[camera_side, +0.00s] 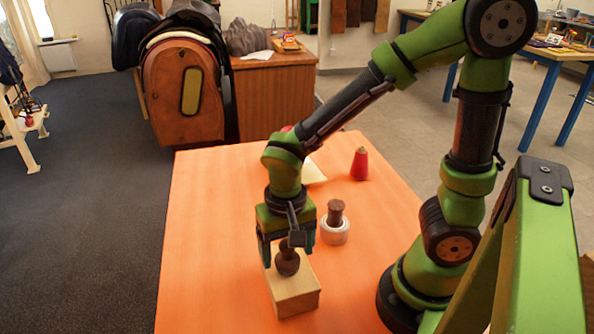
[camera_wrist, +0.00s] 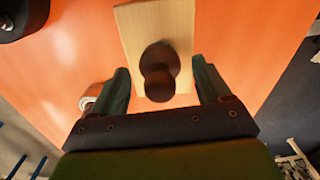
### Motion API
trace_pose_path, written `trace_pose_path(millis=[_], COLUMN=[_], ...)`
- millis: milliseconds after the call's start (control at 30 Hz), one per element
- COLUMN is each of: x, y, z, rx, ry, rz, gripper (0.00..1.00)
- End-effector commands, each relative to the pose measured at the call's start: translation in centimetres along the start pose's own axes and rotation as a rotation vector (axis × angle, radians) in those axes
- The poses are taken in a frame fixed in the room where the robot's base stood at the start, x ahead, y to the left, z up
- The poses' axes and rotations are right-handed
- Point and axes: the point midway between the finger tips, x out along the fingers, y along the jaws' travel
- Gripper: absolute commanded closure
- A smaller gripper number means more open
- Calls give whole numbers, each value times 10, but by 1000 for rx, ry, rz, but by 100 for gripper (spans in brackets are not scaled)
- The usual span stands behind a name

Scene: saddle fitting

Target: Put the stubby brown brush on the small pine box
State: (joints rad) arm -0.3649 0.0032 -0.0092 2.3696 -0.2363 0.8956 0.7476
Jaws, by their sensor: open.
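The small pine box (camera_side: 297,302) stands near the front of the orange table. The stubby brown brush (camera_side: 287,264), dark with a rounded knob, stands on top of the box, looking upright. In the wrist view the brush (camera_wrist: 158,68) is seen from above over the pale box top (camera_wrist: 135,25). My gripper (camera_side: 287,250) is pointed down over the box. In the wrist view its open fingers (camera_wrist: 160,80) stand on either side of the brush, with gaps visible on both sides.
A white ring-shaped roll (camera_side: 335,234) with a brown spool-like piece (camera_side: 335,211) stands behind and right of the box. A red cone (camera_side: 360,164) and a pale sheet (camera_side: 314,173) are farther back. The table's left side (camera_side: 205,235) is clear.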

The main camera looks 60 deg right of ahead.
Motion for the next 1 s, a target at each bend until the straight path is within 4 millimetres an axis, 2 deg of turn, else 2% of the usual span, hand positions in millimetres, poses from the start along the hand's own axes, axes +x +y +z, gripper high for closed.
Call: trace_pose_path(millis=[200,400,567,700,1000], x=[-50,-86,-101,-113,-145], y=[-1,0,0,10,47], z=[-1,-1,0,-5,-21], rx=[1,1,-1,-40,-216], ry=[5,3,3,40,361], rz=[-8,-3,-5,-97,-410], gripper=[23,23,23,23,23])
